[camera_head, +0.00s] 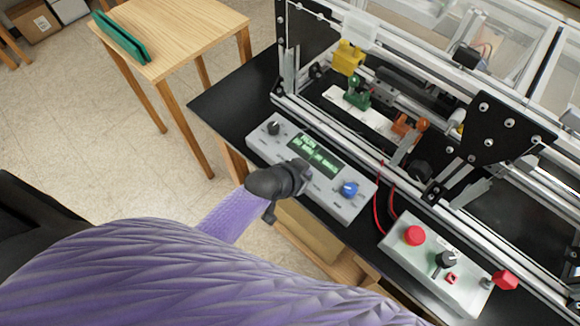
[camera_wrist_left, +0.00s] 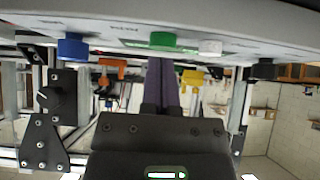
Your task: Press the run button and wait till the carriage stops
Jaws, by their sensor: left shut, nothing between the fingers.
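The grey control box (camera_head: 258,143) has a lit display with green text (camera_head: 315,155), a black knob (camera_head: 274,128) and a blue knob (camera_head: 348,188). My left gripper (camera_head: 304,176) is at the box's front, below the display, covering part of the panel. In the left wrist view, its purple fingers (camera_wrist_left: 161,84) are shut and empty, their tips by a green button (camera_wrist_left: 163,41). Whether they touch it I cannot tell. A white button (camera_wrist_left: 210,48) sits beside the green one. Which part of the frame machine is the carriage is unclear; a black bolted plate (camera_head: 497,122) stands on its rails. My right gripper is out of view.
A second grey box (camera_head: 415,264) with a red mushroom button (camera_head: 414,235) stands to the right, joined by red wires. Yellow (camera_head: 348,57), green (camera_head: 356,92) and orange (camera_head: 404,128) parts are inside the frame. A wooden table (camera_head: 178,38) stands back left.

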